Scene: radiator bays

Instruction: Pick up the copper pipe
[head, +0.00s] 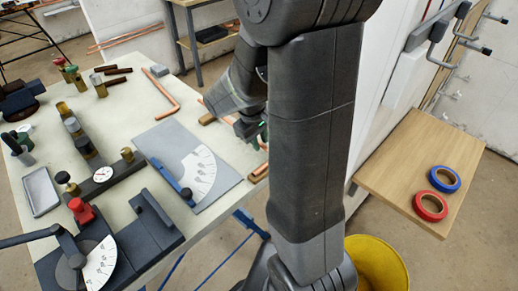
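A straight copper pipe (262,168) lies near the right edge of the workbench, partly hidden behind my arm and gripper. A short copper-coloured piece also shows at the upper left of my gripper; I cannot tell if it is the same pipe. An L-bent copper pipe (172,101) lies flat on the bench further left. My gripper (250,131) is low over the bench's right side, beside or over the straight pipe. My arm hides much of this area, so its fingers, and whether they touch the pipe, cannot be made out.
The bench (122,133) carries a grey plate with a protractor (198,172), a dark bending tool (100,262) and brass fittings. A wooden shelf (400,165) at right holds blue and red tape rolls. A yellow bucket (385,268) stands below. Long copper pipes (125,38) lie behind.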

